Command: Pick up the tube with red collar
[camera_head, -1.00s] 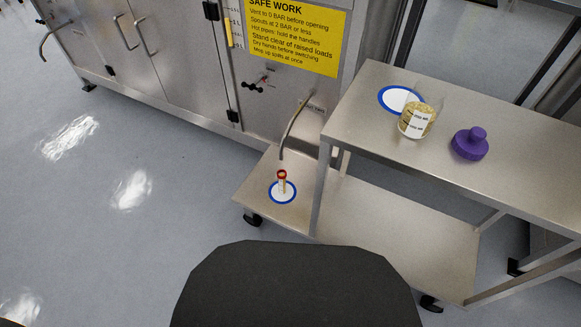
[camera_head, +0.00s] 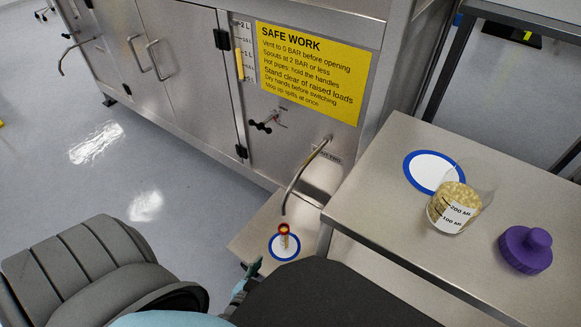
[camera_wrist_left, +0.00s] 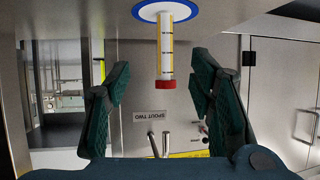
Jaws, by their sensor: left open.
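The tube with the red collar (camera_head: 284,237) stands upright on a blue-ringed white disc (camera_head: 273,252) on the low steel shelf, below a bent spout. In the left wrist view the tube (camera_wrist_left: 166,52) appears upside down, its red collar (camera_wrist_left: 165,85) facing down in the picture. My left gripper (camera_head: 248,275) is beside the disc in the head view, mostly hidden by my dark arm. In the wrist view my left gripper (camera_wrist_left: 159,72) is open, its teal fingers to either side of the tube's line with clear gaps. My right gripper is not in view.
The bent metal spout (camera_head: 302,176) hangs just above the tube. The steel cart top (camera_head: 385,215) at right holds a beaker of yellowish pieces (camera_head: 454,208), a purple knobbed lid (camera_head: 526,249) and another blue-ringed disc (camera_head: 412,178). A yellow safety sign (camera_head: 312,70) is on the cabinet.

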